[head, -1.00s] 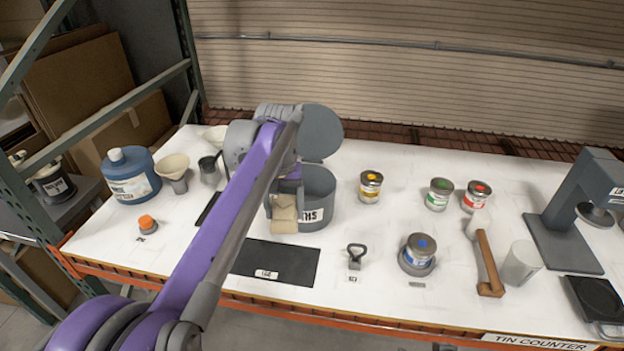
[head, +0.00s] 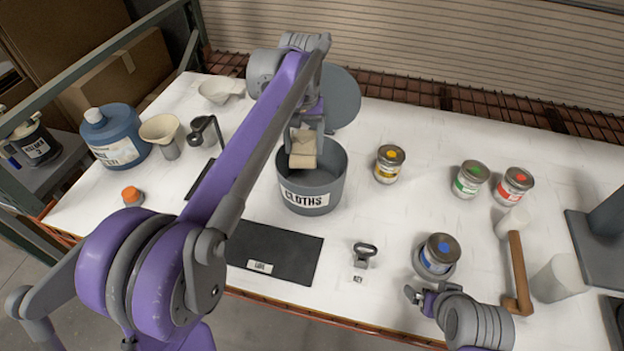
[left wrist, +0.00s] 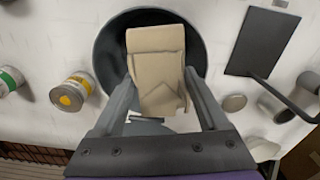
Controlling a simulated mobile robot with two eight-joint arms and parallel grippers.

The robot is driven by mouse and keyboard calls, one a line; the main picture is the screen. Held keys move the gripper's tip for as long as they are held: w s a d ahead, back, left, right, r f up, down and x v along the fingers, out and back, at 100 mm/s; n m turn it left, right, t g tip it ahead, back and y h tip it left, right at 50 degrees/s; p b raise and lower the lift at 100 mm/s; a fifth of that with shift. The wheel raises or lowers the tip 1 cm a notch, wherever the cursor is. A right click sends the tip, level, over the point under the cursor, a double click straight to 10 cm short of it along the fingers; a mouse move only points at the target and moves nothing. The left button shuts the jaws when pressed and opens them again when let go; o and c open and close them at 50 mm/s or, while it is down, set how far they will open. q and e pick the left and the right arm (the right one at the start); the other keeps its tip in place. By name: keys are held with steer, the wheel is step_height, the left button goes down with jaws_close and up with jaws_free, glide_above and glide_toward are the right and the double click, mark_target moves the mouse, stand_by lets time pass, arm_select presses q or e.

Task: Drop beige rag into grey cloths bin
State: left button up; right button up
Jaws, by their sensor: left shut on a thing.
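The beige rag (head: 303,150) hangs folded from my left gripper (head: 306,138), which is shut on it. In the head view the rag is over the mouth of the grey cloths bin (head: 312,197), and its lower end is at about rim level or just inside. In the left wrist view the rag (left wrist: 157,65) lies between the fingers of my left gripper (left wrist: 158,100), with the dark round bin (left wrist: 113,48) behind it. The bin's round grey lid (head: 342,98) stands raised behind it. My right gripper (head: 420,297) is low at the front edge; its jaws are too small to judge.
A yellow-topped tin (head: 389,164) stands right of the bin. A dark mat (head: 275,253) lies in front of it. A blue-topped tin (head: 437,255) is near my right gripper. A blue jug (head: 113,137) and a beige funnel cup (head: 163,135) stand at left.

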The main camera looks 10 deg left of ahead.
arm_select(q)
steer(key=shift+f+b, duration=0.7)
steer(key=shift+f, duration=1.25)
arm_select(e)
steer(key=shift+s+f, duration=0.3)
steer(key=shift+f, duration=0.4)
steer(key=shift+s+f, duration=0.3)
steer(key=shift+f, duration=0.35)
arm_select(q)
steer(key=shift+w, duration=0.1)
arm_select(e)
steer(key=shift+w, duration=0.1)
arm_select(q)
steer(key=o, duration=1.2)
steer(key=shift+r, duration=0.1)
step_height(320, 180, up, 11)
steer(key=shift+f+p, duration=0.15)
steer(key=shift+p, duration=0.5)
arm_select(e)
steer(key=shift+w+r, duration=0.25)
steer(key=shift+r, duration=0.25)
steer(key=shift+w+r, duration=0.2)
steer(key=shift+r, duration=0.25)
